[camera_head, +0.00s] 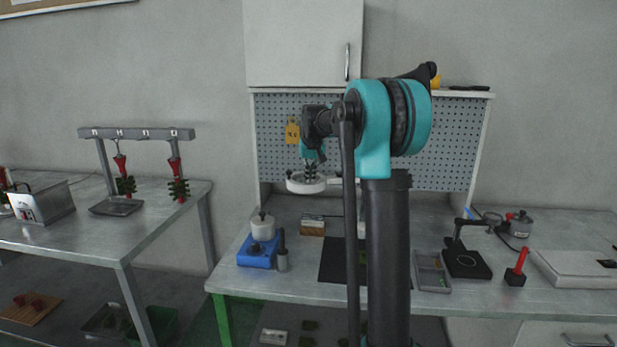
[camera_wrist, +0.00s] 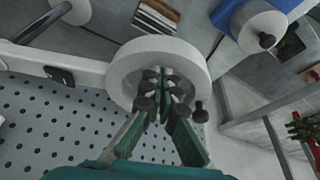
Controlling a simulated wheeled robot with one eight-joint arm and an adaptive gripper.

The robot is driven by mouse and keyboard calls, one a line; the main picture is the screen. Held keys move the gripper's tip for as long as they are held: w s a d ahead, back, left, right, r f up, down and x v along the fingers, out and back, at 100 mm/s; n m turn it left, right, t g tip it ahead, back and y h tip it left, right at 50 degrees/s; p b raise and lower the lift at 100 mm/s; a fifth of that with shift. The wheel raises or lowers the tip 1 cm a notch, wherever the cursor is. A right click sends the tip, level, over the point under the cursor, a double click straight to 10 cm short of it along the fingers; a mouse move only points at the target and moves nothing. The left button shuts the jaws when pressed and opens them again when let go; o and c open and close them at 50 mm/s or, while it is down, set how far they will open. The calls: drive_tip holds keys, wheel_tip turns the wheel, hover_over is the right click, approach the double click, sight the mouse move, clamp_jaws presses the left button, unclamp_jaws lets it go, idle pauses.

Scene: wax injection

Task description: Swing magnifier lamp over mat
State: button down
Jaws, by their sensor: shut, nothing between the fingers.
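The magnifier lamp's round white head (camera_head: 304,187) hangs above the back of the bench, in front of the pegboard.
On the bench left of the mat stand a blue unit with a white pot (camera_head: 258,252) and a grey cylinder (camera_head: 282,260). To the right are a grey tray (camera_head: 431,272), a black stand (camera_head: 466,264) and a red-handled tool (camera_head: 517,268). A cabinet (camera_head: 300,45) hangs above.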

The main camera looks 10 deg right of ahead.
drive_tip(key=s+d+n+y, duration=0.2)
drive_tip(key=s+d+n, duration=0.55)
drive_tip(key=s, duration=0.55)
drive_tip(key=s+d+n+g+y, duration=0.1)
drive_tip(key=s+d+n, duration=0.3)
drive_tip(key=d, duration=1)
drive_tip(key=shift+s+g, duration=0.4)
drive_tip(key=shift+s, duration=0.6)
